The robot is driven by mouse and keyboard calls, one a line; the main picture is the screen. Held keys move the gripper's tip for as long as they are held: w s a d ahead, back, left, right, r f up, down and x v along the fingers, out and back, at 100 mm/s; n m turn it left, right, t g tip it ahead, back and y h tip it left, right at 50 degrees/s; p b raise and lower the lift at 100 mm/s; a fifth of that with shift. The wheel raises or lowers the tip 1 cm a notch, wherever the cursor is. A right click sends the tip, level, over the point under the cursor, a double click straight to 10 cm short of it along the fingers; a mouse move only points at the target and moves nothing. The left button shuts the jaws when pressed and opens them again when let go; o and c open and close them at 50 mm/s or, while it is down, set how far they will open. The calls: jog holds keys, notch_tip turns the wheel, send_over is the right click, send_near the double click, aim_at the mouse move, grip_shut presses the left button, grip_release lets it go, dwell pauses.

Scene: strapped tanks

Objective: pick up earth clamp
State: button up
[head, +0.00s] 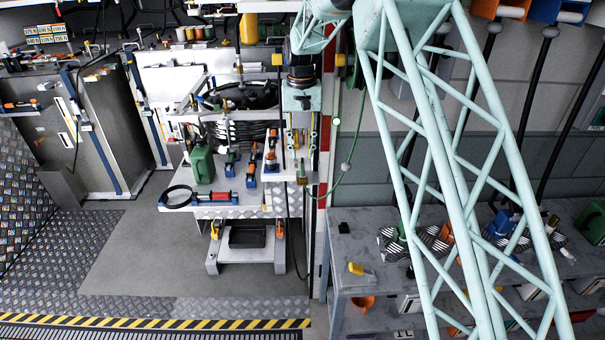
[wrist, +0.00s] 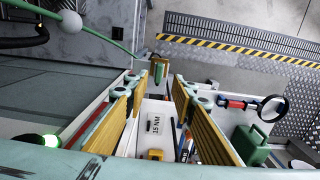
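The earth clamp looks to be the small green and brown piece (head: 303,173) at the end of a hanging green cable (head: 342,176). In the wrist view the clamp (wrist: 158,71) shows just past my fingertips, near the middle of the gap. My gripper (head: 299,142) points down above the clamp in the head view. In the wrist view my gripper (wrist: 156,84) is open, with its two yellow-padded fingers wide apart and nothing between them. The clamp appears apart from both fingers. What it hangs from or rests on is hard to tell.
A white tool stand (head: 232,212) holds a green canister (head: 202,164), a black ring tool (head: 178,197) and several small tools. A red-and-white post (head: 325,150) stands close right of my gripper. A grey bench (head: 375,222) with loose parts is at right. Floor at left is clear.

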aim_at(303, 166)
jog(key=shift+f, duration=1.3)
jog(key=shift+f, duration=0.1)
jog(key=shift+d+f, duration=0.15)
jog(key=shift+f, duration=2.35)
jog(key=shift+c, duration=0.7)
grip_shut()
